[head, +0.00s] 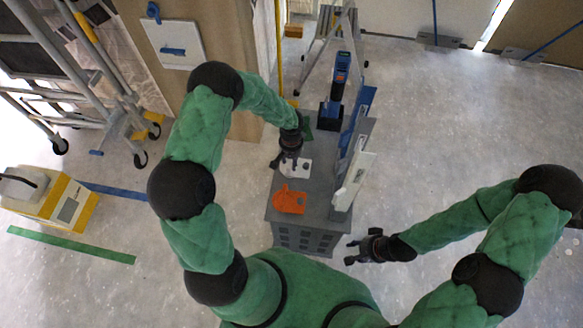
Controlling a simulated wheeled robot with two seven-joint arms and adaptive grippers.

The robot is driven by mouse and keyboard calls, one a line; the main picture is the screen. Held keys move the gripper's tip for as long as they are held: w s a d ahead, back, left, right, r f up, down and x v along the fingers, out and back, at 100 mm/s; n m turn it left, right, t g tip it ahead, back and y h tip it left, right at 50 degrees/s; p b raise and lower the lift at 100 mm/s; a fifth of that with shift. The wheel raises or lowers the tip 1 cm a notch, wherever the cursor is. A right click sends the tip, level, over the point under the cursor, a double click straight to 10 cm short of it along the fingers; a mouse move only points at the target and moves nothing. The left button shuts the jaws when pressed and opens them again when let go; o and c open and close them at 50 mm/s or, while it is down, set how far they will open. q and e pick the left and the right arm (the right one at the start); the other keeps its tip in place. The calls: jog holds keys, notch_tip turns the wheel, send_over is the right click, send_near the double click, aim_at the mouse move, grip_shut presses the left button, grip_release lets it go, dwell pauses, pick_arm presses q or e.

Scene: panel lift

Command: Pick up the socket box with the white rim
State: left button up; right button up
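A small white piece (301,168) lies on the grey work cart (312,208), partly hidden under my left gripper. It may be the white-rimmed socket box, but it is too small to be sure. My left gripper (284,167) is over the cart top at the white piece's left side, fingers pointing down and apart. I cannot tell whether it touches the piece. An orange piece (289,201) lies nearer on the cart and a green one (308,128) farther back. My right gripper (350,252) is open and empty, right of the cart's near end.
Upright blue, grey and white panels (352,180) line the cart's right side. A blue and black tool (340,75) stands at its far end. A stepladder (335,35) is behind, a scaffold (90,80) at left. The floor to the right is clear.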

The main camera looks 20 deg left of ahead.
pick_arm(q)
grip_shut()
jog(key=shift+r+p, duration=0.3)
jog(key=shift+r, duration=0.2)
notch_tip(320, 180, up, 2)
jog(key=shift+r+p, duration=0.1)
jog(key=shift+p, duration=0.6)
jog(key=s+a+r+p, duration=0.1)
jog(key=s+r+p, duration=0.1)
jog(key=s+r, duration=0.3)
jog(key=s+a+r+p, duration=0.2)
jog(key=s+r, duration=0.2)
jog(key=s, duration=0.4)
jog(key=shift+s+a+r+p, duration=0.25)
jog(key=shift+s+r+p, duration=0.05)
jog(key=shift+r, duration=0.1)
